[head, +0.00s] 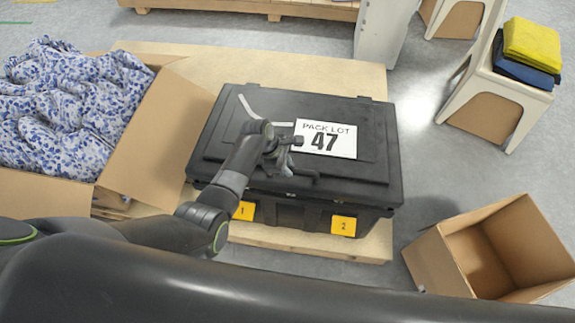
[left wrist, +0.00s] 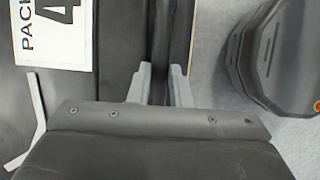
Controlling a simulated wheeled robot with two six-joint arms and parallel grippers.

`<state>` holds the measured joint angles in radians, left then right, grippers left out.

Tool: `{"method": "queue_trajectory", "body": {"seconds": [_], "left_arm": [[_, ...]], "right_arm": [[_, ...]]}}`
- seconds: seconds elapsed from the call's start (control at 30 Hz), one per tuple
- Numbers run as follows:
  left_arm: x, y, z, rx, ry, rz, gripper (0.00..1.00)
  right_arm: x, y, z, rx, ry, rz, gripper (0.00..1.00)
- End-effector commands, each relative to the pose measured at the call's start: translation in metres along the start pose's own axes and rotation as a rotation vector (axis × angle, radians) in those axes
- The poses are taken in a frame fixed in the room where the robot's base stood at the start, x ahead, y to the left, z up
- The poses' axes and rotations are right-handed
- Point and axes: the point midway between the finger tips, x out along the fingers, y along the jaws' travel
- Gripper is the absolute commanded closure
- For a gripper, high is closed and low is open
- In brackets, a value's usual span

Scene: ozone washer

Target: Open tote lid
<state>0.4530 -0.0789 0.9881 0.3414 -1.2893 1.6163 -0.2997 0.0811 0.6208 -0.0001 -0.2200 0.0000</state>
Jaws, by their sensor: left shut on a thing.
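The black tote (head: 290,215) stands on a wooden pallet, and its black lid (head: 375,130) lies over the top. I cannot tell whether the lid is slightly raised at the front. The lid carries a white "PACK LOT 47" label (head: 326,139), also partly seen in the left wrist view (left wrist: 55,30). Yellow tags 1 (head: 244,210) and 2 (head: 343,225) are on the tote's front. My left gripper (head: 290,172) is over the front part of the lid. In the left wrist view its grey fingers (left wrist: 159,84) are shut on a dark upright strip, apparently the lid's front rim. My right gripper is not in view.
A cardboard box (head: 155,140) with blue-patterned cloth stands close left of the tote. An open empty carton (head: 490,250) is at the lower right. A white stool (head: 500,95) holds folded yellow and blue cloths. Grey floor is clear between the tote and stool.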

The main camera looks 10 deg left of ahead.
Motion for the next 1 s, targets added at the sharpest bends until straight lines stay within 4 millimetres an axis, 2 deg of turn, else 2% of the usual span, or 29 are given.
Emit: {"method": "queue_trajectory", "body": {"seconds": [0.37, 0.53, 0.67, 0.8, 1.0], "left_arm": [[-0.012, 0.010, 0.005, -0.002, 0.001, -0.003, 1.00], [-0.026, 0.018, 0.010, -0.014, 0.001, -0.029, 1.00], [-0.047, 0.030, 0.018, -0.030, 0.003, -0.072, 1.00], [-0.076, 0.051, 0.031, -0.040, 0.001, -0.092, 1.00], [-0.112, 0.086, 0.045, -0.040, 0.002, -0.089, 1.00]], "right_arm": [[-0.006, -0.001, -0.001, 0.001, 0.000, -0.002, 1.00], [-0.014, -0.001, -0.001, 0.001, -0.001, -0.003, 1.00], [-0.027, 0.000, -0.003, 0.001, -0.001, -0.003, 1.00], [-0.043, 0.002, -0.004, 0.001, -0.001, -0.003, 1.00], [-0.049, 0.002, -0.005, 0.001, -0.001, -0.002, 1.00]]}}
